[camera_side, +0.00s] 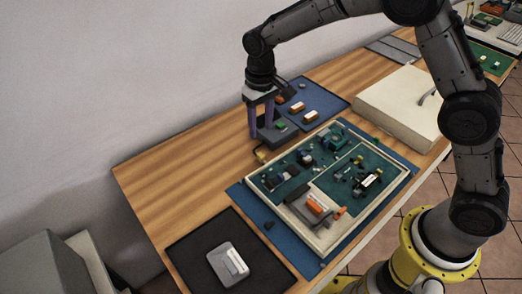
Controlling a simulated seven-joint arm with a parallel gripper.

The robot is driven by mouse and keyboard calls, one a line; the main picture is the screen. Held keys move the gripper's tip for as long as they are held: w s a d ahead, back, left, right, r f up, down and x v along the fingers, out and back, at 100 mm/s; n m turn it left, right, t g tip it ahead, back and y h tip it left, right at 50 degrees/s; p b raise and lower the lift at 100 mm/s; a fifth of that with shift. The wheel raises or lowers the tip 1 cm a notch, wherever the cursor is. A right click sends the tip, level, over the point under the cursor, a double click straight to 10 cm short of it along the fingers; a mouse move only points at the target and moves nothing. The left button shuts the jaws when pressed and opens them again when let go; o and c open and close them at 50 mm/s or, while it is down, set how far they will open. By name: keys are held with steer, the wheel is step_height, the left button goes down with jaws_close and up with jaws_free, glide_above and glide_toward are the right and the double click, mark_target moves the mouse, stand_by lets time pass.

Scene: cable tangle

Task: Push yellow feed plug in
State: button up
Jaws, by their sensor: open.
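My gripper (262,128) points down at the back left of the green board (330,175), its two purple-grey fingers apart. Its fingertips are beside a dark grey block (281,138) with a small green part on top. A small yellow piece (261,157), which looks like the yellow feed plug, lies in front of and below the fingers, near the board tray's back left corner. A thin dark cable seems to run by it. It is too small to tell whether it sits in a socket.
The board lies in a pale tray (298,237) on a blue mat (237,192). A black mat (190,250) with a grey device (228,264) is at front left. A blue mat with orange-and-white parts (311,116) is behind. A cream box (395,105) stands right. Bare wood (175,170) is free at left.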

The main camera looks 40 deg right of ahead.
mark_target(261, 154)
step_height(261, 154, down, 10)
stand_by(0.4)
jaws_close()
stand_by(1.3)
